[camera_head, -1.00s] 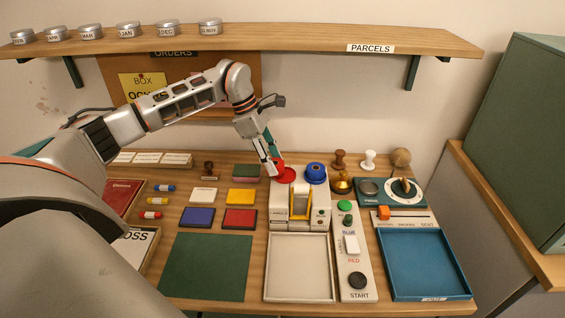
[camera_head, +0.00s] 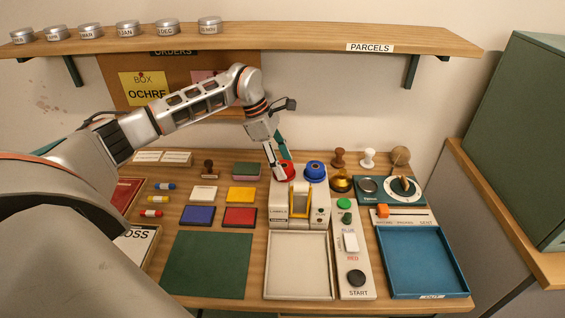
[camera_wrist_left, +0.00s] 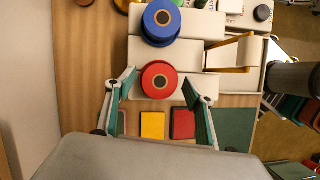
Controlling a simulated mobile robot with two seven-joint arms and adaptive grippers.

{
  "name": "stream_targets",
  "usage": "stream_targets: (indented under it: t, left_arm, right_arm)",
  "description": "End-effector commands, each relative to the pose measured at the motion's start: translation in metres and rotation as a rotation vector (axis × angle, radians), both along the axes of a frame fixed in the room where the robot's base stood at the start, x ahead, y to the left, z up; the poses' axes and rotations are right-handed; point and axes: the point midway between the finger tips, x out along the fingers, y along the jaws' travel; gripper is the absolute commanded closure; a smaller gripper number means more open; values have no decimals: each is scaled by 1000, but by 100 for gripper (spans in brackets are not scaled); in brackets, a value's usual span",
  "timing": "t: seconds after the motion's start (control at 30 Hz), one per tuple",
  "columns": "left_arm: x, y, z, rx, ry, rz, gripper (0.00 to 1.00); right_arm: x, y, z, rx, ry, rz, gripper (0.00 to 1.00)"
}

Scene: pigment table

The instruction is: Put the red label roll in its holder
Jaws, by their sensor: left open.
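The red label roll (camera_head: 289,172) sits at the back left of the white label machine (camera_head: 281,207); the wrist view shows it flat, with its round core facing up (camera_wrist_left: 159,80). The blue roll (camera_head: 315,170) stands just beside it on the same machine (camera_wrist_left: 161,22). My left gripper (camera_head: 279,171) is open at the red roll. In the wrist view its two fingers (camera_wrist_left: 160,80) stand apart, one on each side of the roll, with gaps showing. The holder under the red roll is hidden, so I cannot tell how it is seated. My right gripper is not in view.
Ink pads in yellow (camera_head: 240,196), red (camera_head: 240,218) and blue (camera_head: 198,217) lie left of the machine. A white tray (camera_head: 268,290) is in front, with a button panel (camera_head: 356,296) to its right. The green mat (camera_head: 207,265) is bare.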

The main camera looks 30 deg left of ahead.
Motion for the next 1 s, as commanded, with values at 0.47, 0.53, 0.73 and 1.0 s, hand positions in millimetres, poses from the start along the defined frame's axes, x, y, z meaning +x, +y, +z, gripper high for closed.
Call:
stream_targets:
  t: [0.47,0.53,0.73,1.0]
  left_arm:
    - [-27,73,8,2,0,4,47]
    - [-31,85,8,2,1,3,47]
    - [-41,109,9,0,1,2,47]
    - [-44,117,10,-1,0,0,47]
  right_arm:
    - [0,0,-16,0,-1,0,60]
    - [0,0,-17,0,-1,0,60]
    - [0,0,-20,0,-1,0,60]
    - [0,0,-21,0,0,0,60]
